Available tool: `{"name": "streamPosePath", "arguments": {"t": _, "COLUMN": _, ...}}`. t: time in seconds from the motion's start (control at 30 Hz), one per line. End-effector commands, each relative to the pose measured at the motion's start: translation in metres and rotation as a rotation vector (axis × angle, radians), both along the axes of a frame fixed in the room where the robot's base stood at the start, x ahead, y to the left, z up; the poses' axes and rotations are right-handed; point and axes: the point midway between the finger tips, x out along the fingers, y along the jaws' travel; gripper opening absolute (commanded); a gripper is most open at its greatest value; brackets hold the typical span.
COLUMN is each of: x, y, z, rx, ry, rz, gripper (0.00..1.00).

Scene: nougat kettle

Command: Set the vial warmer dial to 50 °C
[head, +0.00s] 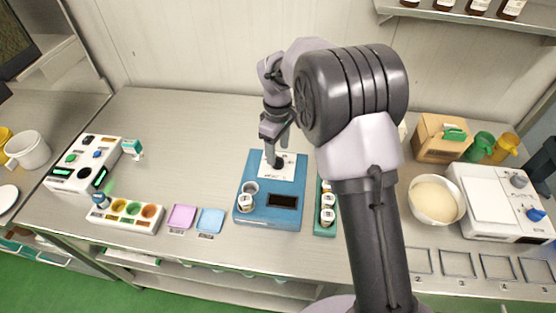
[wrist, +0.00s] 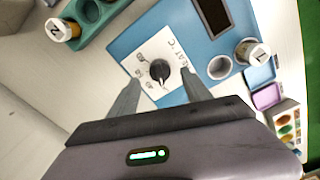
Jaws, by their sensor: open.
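The vial warmer is a blue box (head: 266,221) on the bench in the head view; its blue top (wrist: 135,38) also shows in the wrist view. A black dial (wrist: 159,70) sits on its white scale plate (wrist: 139,59), marked "HEAT °C". The small scale numbers are too blurred to read, so I cannot tell the dial's setting. My gripper (head: 277,158) is above the dial in the head view. In the wrist view my gripper (wrist: 157,92) is open, its fingers on either side of the dial and apart from it. The warmer's dark display (head: 283,201) shows no readable figure.
A capped vial (head: 245,203) stands in the warmer beside an empty-looking well (wrist: 220,67). A green rack (head: 325,230) with vials is close on the right. Pink (head: 182,216) and blue (head: 210,220) trays lie to the left. The bench behind the trays is clear.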

Motion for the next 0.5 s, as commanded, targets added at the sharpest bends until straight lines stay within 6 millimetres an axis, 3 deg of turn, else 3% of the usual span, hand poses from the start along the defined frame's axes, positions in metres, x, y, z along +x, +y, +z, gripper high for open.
{"name": "streamPosePath", "arguments": {"t": 0.03, "x": -0.001, "y": 0.0, "z": -0.013, "rx": -0.001, "ry": 0.003, "rz": 0.0, "gripper": 0.57}}
{"name": "streamPosePath", "arguments": {"t": 0.2, "x": 0.0, "y": 0.0, "z": -0.031, "rx": 0.001, "ry": 0.0, "rz": -0.001, "gripper": 0.57}}
{"name": "streamPosePath", "arguments": {"t": 0.5, "x": 0.0, "y": 0.0, "z": -0.033, "rx": 0.001, "ry": -0.001, "rz": -0.001, "gripper": 0.55}}
